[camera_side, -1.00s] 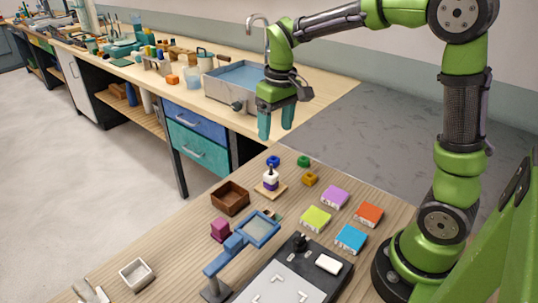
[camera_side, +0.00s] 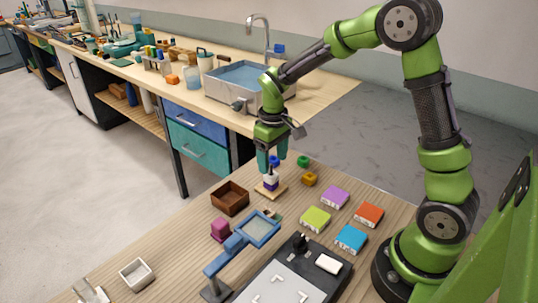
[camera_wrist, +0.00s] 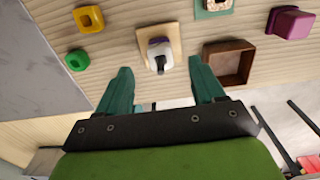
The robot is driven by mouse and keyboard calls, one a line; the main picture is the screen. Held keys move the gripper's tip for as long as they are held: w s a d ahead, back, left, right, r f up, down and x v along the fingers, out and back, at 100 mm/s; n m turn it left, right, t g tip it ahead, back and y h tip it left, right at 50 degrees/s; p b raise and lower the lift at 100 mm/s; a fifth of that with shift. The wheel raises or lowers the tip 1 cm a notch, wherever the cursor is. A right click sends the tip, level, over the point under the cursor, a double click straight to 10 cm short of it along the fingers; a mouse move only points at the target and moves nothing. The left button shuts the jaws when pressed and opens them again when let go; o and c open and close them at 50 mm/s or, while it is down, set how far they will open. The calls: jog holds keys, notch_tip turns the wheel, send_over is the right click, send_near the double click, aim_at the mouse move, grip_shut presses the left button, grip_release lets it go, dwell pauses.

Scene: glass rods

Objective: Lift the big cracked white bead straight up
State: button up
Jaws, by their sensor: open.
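The big white bead (camera_side: 270,176) sits on a small wooden stand (camera_side: 268,192), above a purple piece. A dark tip shows at the bead's top in the wrist view (camera_wrist: 159,59). I cannot make out a crack at this size. My gripper (camera_side: 270,165) points down just above the bead, open and empty. In the wrist view its two teal fingers (camera_wrist: 160,66) stand apart on either side of the bead, with gaps to both. The fingers partly cover the bead's top in the side view.
A blue-framed magnifier (camera_side: 257,229) stands in front. Coloured blocks (camera_side: 335,197) lie to the right.

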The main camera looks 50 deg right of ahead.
aim_at(271, 170)
jog(key=f, duration=0.5)
jog(key=shift+w, duration=0.3)
jog(key=shift+c, duration=0.5)
jog(key=c, duration=1)
notch_tip(271, 170, up, 10)
jog(key=shift+r, duration=0.1)
